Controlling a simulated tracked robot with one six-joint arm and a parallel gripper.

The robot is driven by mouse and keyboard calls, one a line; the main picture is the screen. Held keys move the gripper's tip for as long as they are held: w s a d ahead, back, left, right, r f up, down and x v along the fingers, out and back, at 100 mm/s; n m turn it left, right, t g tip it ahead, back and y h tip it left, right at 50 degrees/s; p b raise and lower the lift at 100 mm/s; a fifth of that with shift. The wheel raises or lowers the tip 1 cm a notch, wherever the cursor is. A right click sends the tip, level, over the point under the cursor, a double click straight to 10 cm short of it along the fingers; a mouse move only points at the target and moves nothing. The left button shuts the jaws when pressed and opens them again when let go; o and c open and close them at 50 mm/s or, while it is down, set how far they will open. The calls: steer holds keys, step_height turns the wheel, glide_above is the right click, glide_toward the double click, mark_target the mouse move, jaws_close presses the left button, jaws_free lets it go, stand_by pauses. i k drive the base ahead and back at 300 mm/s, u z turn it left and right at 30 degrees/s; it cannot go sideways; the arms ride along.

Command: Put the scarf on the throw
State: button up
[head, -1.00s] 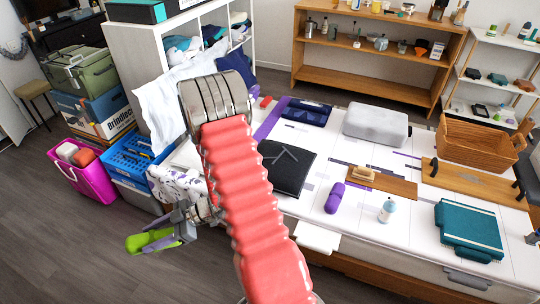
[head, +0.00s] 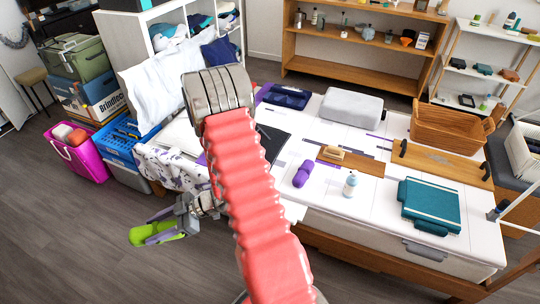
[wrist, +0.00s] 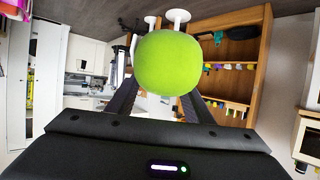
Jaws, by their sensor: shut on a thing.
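My gripper (head: 170,226) is shut on a lime-green rolled thing, which looks like the scarf (head: 149,234). It is held above the floor, left of the bed's near side, apart from the bed. In the wrist view the green scarf (wrist: 168,64) shows as a rounded end between the two dark fingers. I cannot tell for sure which cloth is the throw. A teal folded cloth (head: 432,203) lies at the bed's right, a navy folded one (head: 287,97) at its back, and a dark flat one (head: 272,142) is partly hidden by my arm.
Crates and a pink bin (head: 82,157) stand at left. The near floor (head: 90,250) is clear.

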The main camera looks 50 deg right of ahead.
mark_target(440, 201)
steer(key=z, duration=0.05)
steer(key=k, duration=0.95)
steer(key=u, duration=0.45)
steer(key=i, duration=0.15)
steer(key=z, duration=2.4)
steer(key=i, duration=1)
